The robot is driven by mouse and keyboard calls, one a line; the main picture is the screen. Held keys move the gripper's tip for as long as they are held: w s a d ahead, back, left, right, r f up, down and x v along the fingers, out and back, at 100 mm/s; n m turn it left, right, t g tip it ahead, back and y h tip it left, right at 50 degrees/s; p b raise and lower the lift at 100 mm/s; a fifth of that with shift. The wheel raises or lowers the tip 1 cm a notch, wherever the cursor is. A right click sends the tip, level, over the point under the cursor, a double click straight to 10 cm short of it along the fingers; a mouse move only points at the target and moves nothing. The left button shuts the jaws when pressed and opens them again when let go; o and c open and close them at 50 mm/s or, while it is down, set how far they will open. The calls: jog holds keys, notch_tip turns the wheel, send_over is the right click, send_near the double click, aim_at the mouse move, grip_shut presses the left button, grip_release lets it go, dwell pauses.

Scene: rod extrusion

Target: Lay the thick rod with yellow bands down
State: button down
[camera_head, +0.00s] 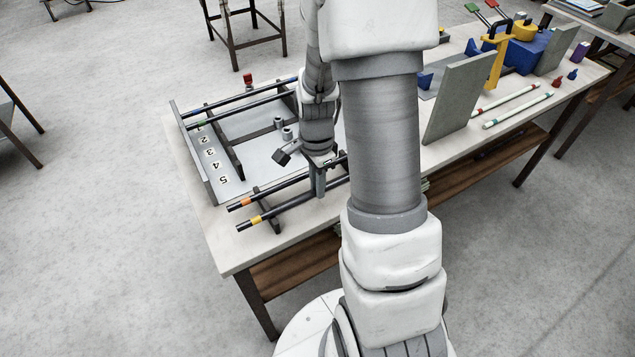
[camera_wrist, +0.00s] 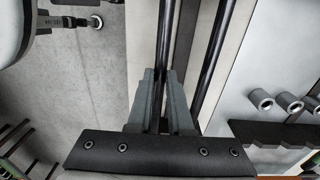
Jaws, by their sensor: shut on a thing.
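The thick rod with yellow bands (camera_head: 283,210) is the nearer of two dark rods at the front left of the bench, with its banded end at the left. My gripper (camera_head: 319,188) reaches down over it and is shut on it partway along. In the wrist view, my gripper's fingers (camera_wrist: 160,105) close around this rod (camera_wrist: 166,45), which runs up the picture. The arm hides its right end in the head view. I cannot tell whether the rod touches the dark supports (camera_head: 265,214) under it.
A rod with an orange band (camera_head: 265,195) lies parallel just behind; it is also beside my gripper in the wrist view (camera_wrist: 212,50). A grey numbered tray (camera_head: 225,155) with more rods and small cylinders stands behind. A grey upright panel (camera_head: 458,100) and pale rods (camera_head: 518,110) are at right.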

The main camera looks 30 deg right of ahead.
dwell(0.3)
jog(key=c, duration=0.8)
grip_release()
jog(key=shift+o, duration=0.2)
notch_tip(320, 180, up, 18)
jog(key=p, duration=0.3)
jog(key=shift+w+f, duration=0.25)
jog(key=s+a+r+n+t+p, duration=0.1)
jog(key=s+a+r+n+t, duration=0.5)
jog(key=n, duration=1.1)
jog(key=s+a+r, duration=0.4)
jog(key=s+r, duration=0.2)
jog(key=s, duration=0.1)
jog(key=shift+a+n, duration=0.25)
jog(key=shift+n, duration=0.05)
